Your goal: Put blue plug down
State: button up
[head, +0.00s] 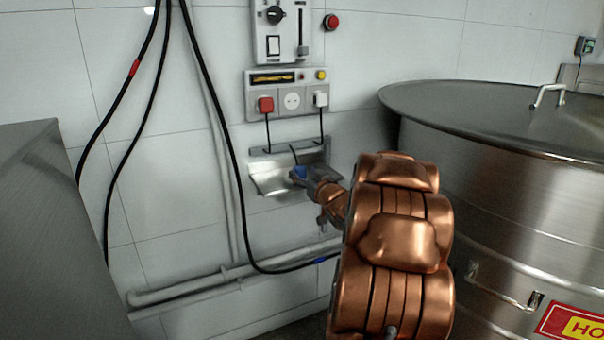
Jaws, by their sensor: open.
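The blue plug (299,173) is at the small metal shelf (268,181) on the wall, below the socket panel. My gripper (304,176) is open right at the plug, reaching in from the right. The fingers and plug overlap in this view, so I cannot tell whether they touch. A dark cable rises from near the plug.
The socket panel (289,93) holds a red plug (266,105) and a white plug (321,99), with an empty socket between. A large steel vat (500,170) stands right, a grey metal cabinet (60,240) left. Black cables hang along the wall.

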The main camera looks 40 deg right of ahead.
jog(key=p+v, duration=0.1)
jog(key=v, duration=0.9)
jog(key=shift+p, duration=0.3)
jog(key=shift+a, duration=0.1)
jog(key=s+a+f+g+y, duration=0.1)
jog(key=s+a+f+g, duration=0.1)
jog(key=a+f+g, duration=0.55)
jog(key=s+a+f+g+y, duration=0.15)
jog(key=a+f+g, duration=0.3)
jog(key=a, duration=0.55)
jog(key=s+a+n+g+y, duration=0.3)
jog(key=s+a+g, duration=0.5)
jog(key=s+a, duration=1.5)
jog(key=shift+s+a+n+g, duration=0.2)
jog(key=shift+s+n+g, duration=0.25)
jog(key=shift+s, duration=0.7)
